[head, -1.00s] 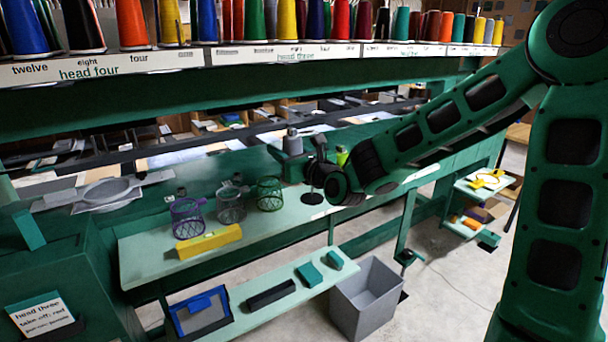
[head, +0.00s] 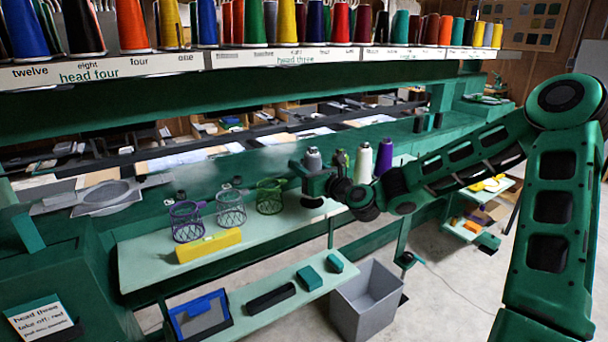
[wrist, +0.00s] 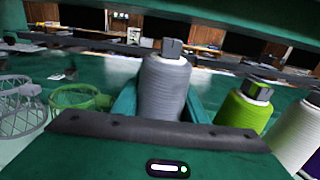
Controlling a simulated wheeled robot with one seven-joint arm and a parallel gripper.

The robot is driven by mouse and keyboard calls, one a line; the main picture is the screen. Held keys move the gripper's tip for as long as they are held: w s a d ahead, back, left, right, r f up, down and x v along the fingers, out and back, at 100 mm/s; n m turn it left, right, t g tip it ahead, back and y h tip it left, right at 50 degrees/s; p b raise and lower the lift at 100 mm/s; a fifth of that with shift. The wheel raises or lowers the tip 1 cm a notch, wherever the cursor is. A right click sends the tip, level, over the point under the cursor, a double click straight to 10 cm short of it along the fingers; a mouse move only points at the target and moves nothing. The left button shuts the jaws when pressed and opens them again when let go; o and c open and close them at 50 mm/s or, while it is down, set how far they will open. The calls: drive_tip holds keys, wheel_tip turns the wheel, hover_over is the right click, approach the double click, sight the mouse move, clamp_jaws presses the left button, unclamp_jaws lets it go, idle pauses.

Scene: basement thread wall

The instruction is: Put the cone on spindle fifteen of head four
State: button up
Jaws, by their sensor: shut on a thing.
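My gripper (head: 313,178) is shut on a grey cone (head: 312,160) and holds it upright over the far right part of the pale green bench. In the wrist view the grey cone (wrist: 165,88) stands between the two green fingers, with a dark grey tip on top. The head four label (head: 89,76) is on the rail at the upper left, with "twelve", "eight" and "four" readable. Coloured cones stand above it, including a blue one (head: 25,30) and a black one (head: 82,27). I see no label for spindle fifteen.
Yellow-green (wrist: 243,108), white (head: 363,163) and purple (head: 384,157) cones stand right of my gripper. Purple (head: 186,221), grey (head: 230,208) and green (head: 270,196) wire baskets and a yellow box (head: 208,246) are on the bench. A grey bin (head: 366,298) stands on the floor.

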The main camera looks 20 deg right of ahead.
drive_tip(key=shift+f, duration=1.2)
drive_tip(key=shift+f, duration=0.1)
drive_tip(key=o, duration=1.1)
drive_tip(key=shift+o, duration=0.2)
